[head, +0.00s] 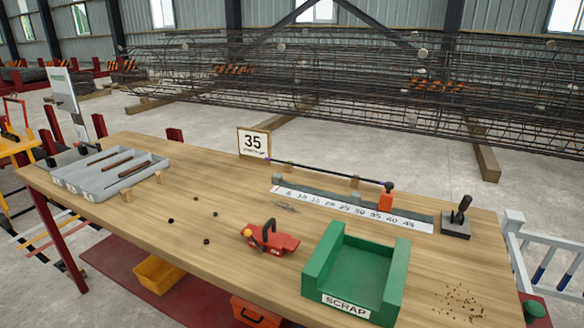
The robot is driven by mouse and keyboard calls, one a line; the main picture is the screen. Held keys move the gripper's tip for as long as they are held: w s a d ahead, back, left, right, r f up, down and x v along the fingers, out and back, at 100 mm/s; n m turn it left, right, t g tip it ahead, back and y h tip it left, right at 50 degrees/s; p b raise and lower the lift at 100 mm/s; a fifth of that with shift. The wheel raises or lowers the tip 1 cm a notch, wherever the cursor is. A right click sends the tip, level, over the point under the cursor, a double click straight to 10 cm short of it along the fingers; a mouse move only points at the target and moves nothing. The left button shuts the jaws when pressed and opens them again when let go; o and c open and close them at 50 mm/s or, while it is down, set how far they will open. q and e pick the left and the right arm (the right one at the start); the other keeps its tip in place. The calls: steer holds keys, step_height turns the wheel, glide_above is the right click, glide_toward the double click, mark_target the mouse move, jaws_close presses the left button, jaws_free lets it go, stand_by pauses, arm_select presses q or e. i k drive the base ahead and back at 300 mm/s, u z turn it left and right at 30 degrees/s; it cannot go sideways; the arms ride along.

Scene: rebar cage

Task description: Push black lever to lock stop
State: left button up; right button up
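A black lever (463,208) with a knob on top stands tilted on a dark grey base block (455,228) at the right end of the table. An orange stop (385,201) sits near the 40 mark of the white measuring scale (350,207), with a dark knob-like part (389,187) at its top. A thin dark bar (325,171) runs behind the scale to this part. I cannot tell whether the stop is locked. Neither of my grippers is in view.
On the wooden table (140,205) are a green SCRAP tray (312,270), a red tool (280,243) with a black handle, a grey compartment tray (75,182) with dark rods, and a sign reading 35 (254,143). Small dark bits lie mid-table. A rebar cage stands behind.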

mark_target(466, 200)
steer(key=u, duration=2.4)
steer(key=k, duration=2.65)
steer(key=z, duration=2.05)
steer(key=i, duration=0.5)
steer(key=u, duration=0.1)
